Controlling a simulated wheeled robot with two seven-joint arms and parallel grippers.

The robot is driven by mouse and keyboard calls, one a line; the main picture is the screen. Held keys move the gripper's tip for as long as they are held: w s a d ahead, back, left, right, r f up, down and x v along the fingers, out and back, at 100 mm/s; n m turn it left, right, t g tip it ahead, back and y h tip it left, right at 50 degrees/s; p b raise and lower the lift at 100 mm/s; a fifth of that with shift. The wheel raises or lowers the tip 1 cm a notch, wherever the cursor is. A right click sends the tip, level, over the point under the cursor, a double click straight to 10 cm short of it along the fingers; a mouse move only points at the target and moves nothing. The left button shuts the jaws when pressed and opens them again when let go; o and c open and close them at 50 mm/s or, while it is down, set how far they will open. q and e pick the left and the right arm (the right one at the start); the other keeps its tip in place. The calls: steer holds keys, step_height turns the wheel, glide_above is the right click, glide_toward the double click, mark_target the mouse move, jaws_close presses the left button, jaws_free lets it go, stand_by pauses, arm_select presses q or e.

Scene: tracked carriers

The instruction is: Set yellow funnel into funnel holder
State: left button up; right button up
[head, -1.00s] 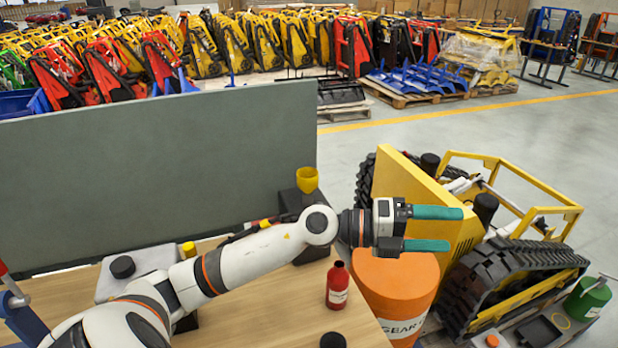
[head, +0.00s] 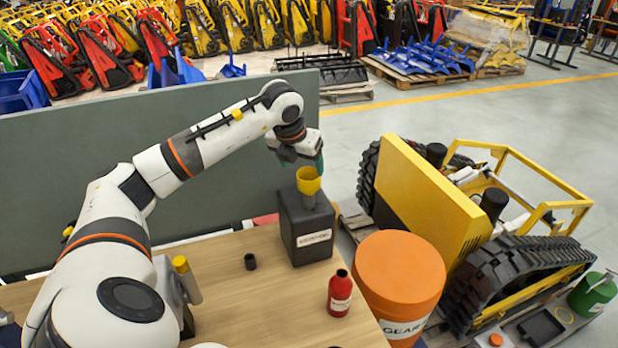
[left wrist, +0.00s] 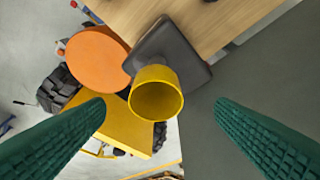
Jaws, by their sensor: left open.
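The yellow funnel (head: 308,181) stands upright in the top of a dark, labelled canister (head: 305,230) at the table's back right edge. In the left wrist view, I look down into the funnel's wide mouth (left wrist: 156,96). My left gripper (head: 305,160) is open just above the funnel, fingers pointing down. In the left wrist view its green fingers (left wrist: 160,112) are spread to either side of the funnel, not touching it. A small black cup-like piece (head: 250,261) stands on the table left of the canister; I cannot tell whether it is the funnel holder. My right gripper is out of view.
A red bottle (head: 340,293) stands near the table's right edge, beside an orange-lidded drum (head: 399,268). A grey panel (head: 225,200) rises behind the table (head: 265,305). A yellow tracked carrier (head: 440,210) is at right. The table's middle is mostly clear.

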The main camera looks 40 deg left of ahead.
mark_target(308, 174)
arm_select(q)
steer(key=shift+x, duration=1.1)
steer(key=shift+w+a+f+p, duration=0.2)
steer(key=shift+w+p, duration=0.1)
steer(key=shift+p, duration=0.15)
steer(key=x, duration=0.1)
steer(key=p+x, duration=0.2)
steer(key=x, duration=0.1)
steer(key=shift+w+d, duration=0.15)
steer(key=shift+d, duration=0.2)
steer(key=shift+w+a+f, duration=0.1)
steer(key=shift+a+f, duration=0.05)
steer(key=shift+f, duration=0.15)
steer(key=shift+r, duration=0.1)
steer(key=c, duration=1.1)
